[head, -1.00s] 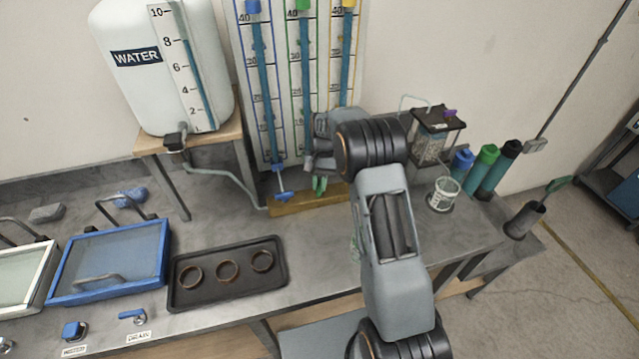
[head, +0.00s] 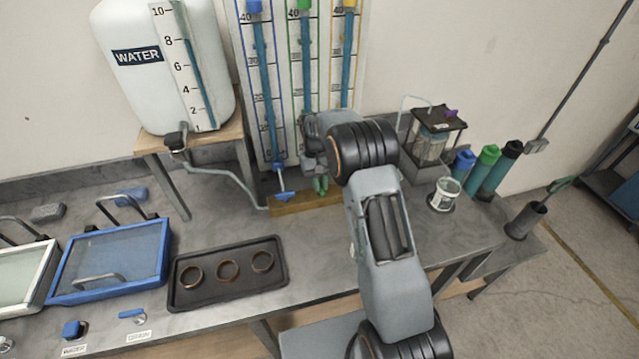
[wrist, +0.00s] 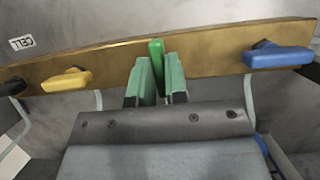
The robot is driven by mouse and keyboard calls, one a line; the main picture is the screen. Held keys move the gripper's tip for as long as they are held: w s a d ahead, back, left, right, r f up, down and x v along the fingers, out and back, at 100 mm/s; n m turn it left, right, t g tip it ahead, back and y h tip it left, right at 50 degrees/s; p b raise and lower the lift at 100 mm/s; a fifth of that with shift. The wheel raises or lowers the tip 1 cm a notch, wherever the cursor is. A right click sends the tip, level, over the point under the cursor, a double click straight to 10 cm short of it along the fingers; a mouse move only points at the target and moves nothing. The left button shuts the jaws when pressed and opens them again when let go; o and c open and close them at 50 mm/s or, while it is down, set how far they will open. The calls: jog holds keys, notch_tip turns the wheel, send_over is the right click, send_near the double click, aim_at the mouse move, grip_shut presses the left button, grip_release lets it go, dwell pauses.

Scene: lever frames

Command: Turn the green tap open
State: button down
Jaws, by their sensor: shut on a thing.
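The green tap (wrist: 156,47) sits on the wooden board (wrist: 215,43), between the yellow and blue taps. In the wrist view its bright green handle stands upright between my two green-padded fingers. My gripper (wrist: 158,62) is shut on this handle. In the head view my gripper (head: 320,185) is at the foot of the green-capped tube (head: 305,60), just above the board. There my wrist and fingers hide the green tap.
The blue tap (head: 282,194) is close on the left; it also shows in the wrist view (wrist: 278,57), with the yellow tap (wrist: 65,80). A dark tray with rings (head: 230,292) lies front left. A lantern-like container (head: 437,135) and bottles (head: 487,165) stand right.

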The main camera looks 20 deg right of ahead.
aim_at(322, 188)
jog(key=c, duration=1.1)
grip_release()
jog(key=shift+c, duration=0.2)
jog(key=shift+r, duration=0.3)
notch_tip(322, 188, up, 2)
jog(key=shift+r+b, duration=0.25)
jog(key=shift+b, duration=0.05)
jog(key=s+r+b, duration=0.3)
jog(key=s+r, duration=0.7)
jog(key=s, duration=0.4)
jog(key=shift+b, duration=0.3)
